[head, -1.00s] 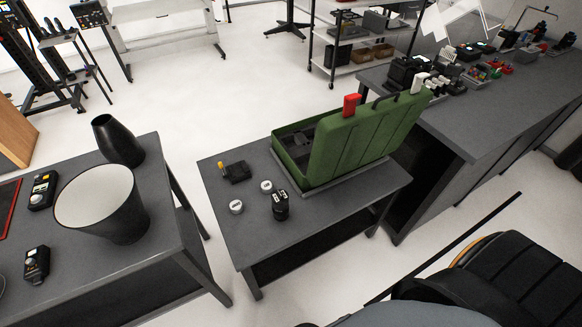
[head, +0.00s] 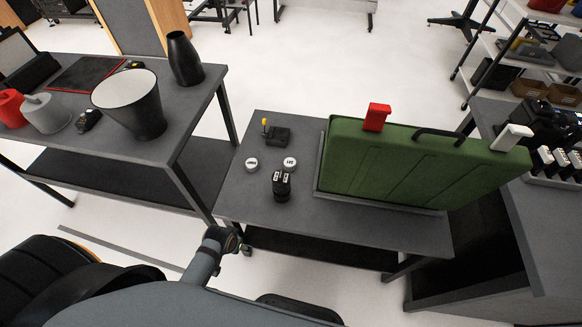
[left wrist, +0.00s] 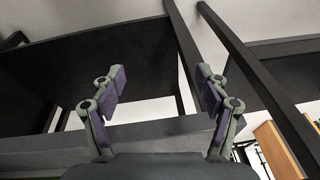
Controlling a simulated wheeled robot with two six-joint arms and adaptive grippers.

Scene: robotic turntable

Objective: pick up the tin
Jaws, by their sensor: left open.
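Two small round containers with pale lids and dark print stand on the middle table in the head view, a left one (head: 252,164) and a right one (head: 290,163). They look like tins; I cannot tell which one is meant. A short black cylinder (head: 282,186) with white marks stands in front of the right one. My left gripper (head: 244,248) shows small at the table's front left corner, apart from the containers. In the left wrist view my left gripper (left wrist: 160,103) is open and empty, facing dark table parts. My right gripper is not in view.
A large green case (head: 410,160) takes up the right of the middle table (head: 245,205). A small black device with a yellow knob (head: 277,133) stands behind the tins. A table at left holds a cone-shaped bucket (head: 146,118) and a black vase (head: 185,62). The table's front left is bare.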

